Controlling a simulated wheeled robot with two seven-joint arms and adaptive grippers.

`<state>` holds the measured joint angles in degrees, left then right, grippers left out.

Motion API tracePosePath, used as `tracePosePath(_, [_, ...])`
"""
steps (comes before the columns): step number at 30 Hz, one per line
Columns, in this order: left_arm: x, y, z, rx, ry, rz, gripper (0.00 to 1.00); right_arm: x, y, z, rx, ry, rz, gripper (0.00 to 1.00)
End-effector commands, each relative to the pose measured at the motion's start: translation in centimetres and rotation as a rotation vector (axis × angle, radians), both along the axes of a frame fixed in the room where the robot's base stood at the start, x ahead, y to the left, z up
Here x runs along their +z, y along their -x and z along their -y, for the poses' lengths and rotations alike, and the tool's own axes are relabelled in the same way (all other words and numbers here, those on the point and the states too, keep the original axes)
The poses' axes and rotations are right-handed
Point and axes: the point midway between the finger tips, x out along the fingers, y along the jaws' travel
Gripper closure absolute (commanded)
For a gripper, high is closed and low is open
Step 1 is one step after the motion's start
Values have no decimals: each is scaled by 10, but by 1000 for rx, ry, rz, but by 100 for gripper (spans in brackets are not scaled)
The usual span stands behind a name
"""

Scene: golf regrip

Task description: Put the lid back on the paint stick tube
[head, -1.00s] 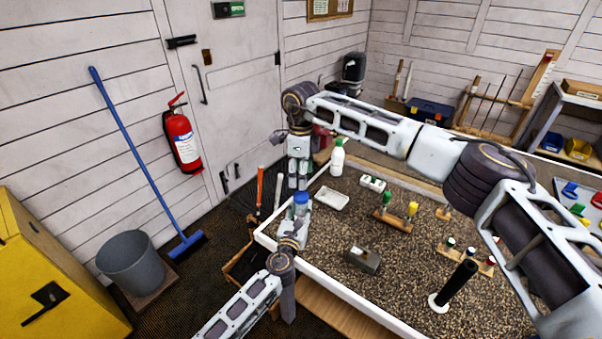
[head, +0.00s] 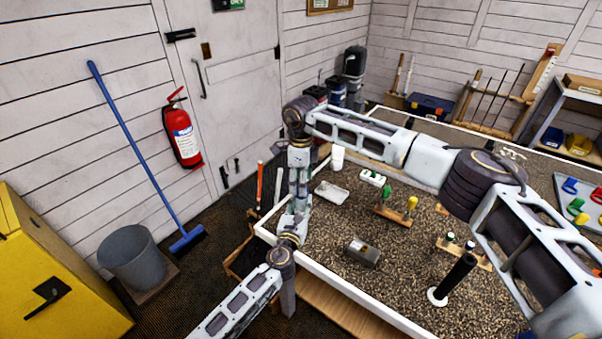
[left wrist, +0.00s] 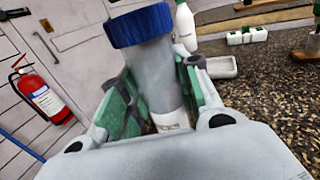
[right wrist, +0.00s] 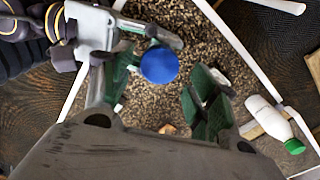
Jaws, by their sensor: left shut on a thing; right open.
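The paint stick tube (left wrist: 160,82) is a pale grey cylinder, upright between the green-padded fingers of my left gripper (left wrist: 157,100), which is shut on it. A blue lid (left wrist: 139,25) sits at the tube's top; whether it is fully seated I cannot tell. My right gripper (right wrist: 165,88) is open above the tube. In the right wrist view the blue lid (right wrist: 159,64) lies between its spread fingers, closer to the left one, and does not look gripped. In the head view my left gripper (head: 296,212) is below the right one, and the tube is largely hidden.
A white bottle (right wrist: 268,118) with a green cap stands near the grippers on the speckled table (head: 320,228). A white tray (head: 331,193), a metal block (head: 362,253) and a black cylinder (head: 457,277) are also there. A fire extinguisher (head: 182,135) hangs on the wall.

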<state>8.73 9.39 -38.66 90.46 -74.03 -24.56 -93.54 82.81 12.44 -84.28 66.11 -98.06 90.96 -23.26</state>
Motion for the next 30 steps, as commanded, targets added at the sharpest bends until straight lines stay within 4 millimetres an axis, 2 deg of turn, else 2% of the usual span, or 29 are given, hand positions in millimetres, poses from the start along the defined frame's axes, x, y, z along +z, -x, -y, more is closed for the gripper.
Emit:
tracePosePath(3, [0,0,0,0,0,0,100,-13,0,0,0,1,-1,40])
tracePosePath(9, [0,0,0,0,0,0,100,-26,0,0,0,0,0,40])
tracePosePath(21, [0,0,0,0,0,0,100,-30,0,0,0,0,0,42])
tracePosePath(30, [0,0,0,0,0,0,100,-29,0,0,0,0,0,80])
